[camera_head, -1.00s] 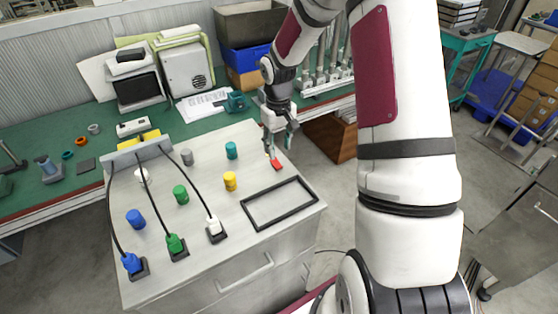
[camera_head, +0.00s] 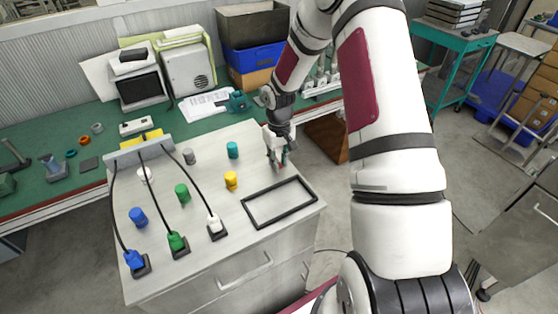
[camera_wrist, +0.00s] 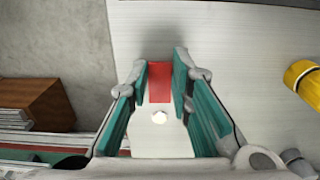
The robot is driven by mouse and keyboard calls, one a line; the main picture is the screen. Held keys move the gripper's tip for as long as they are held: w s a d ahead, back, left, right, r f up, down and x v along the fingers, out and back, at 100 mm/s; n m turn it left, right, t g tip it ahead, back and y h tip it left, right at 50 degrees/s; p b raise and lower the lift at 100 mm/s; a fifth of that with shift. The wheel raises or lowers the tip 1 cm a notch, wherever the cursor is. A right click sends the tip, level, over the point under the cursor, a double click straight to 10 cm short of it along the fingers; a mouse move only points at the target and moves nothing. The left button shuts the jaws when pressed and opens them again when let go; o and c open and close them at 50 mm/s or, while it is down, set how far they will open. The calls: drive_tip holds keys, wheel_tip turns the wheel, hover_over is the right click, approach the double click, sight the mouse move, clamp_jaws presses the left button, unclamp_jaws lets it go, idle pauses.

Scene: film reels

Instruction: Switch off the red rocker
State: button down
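The red rocker (camera_wrist: 160,88) shows in the wrist view, between the two teal-padded fingers of my gripper (camera_wrist: 161,70). The fingers are apart, with a small pale strip visible beside the red, so the gripper looks open around the rocker. I cannot tell whether a finger touches it. In the head view my gripper (camera_head: 277,160) points down at the right back part of the light cabinet top (camera_head: 215,180) and hides most of the rocker. Which side of the rocker is pressed cannot be made out.
A yellow cylinder (camera_head: 231,180) and a teal cylinder (camera_head: 232,150) stand left of my gripper. A black rectangular frame (camera_head: 279,203) lies in front of it. Blue, green and white plugs with black cables (camera_head: 177,241) are at the left. A brown box (camera_wrist: 38,105) is beside the cabinet.

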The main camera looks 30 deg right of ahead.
drive_tip(key=shift+w+f+g+b, duration=0.1)
drive_tip(key=shift+w+g+b, duration=0.25)
drive_tip(key=shift+b, duration=0.45)
drive_tip(key=shift+w+g+b, duration=0.2)
drive_tip(key=shift+g+b, duration=0.45)
drive_tip(key=shift+b, duration=0.4)
drive_tip(key=g+b, duration=0.1)
drive_tip(key=b, duration=0.1)
drive_tip(key=shift+w+g+b, duration=0.1)
drive_tip(key=shift+g+b, duration=0.2)
drive_tip(key=shift+r+b, duration=0.2)
drive_tip(key=shift+b, duration=0.15)
drive_tip(key=shift+r+g, duration=0.1)
drive_tip(key=shift+g, duration=0.2)
drive_tip(key=c, duration=1.4)
unclamp_jaws()
drive_tip(key=shift+c, duration=0.2)
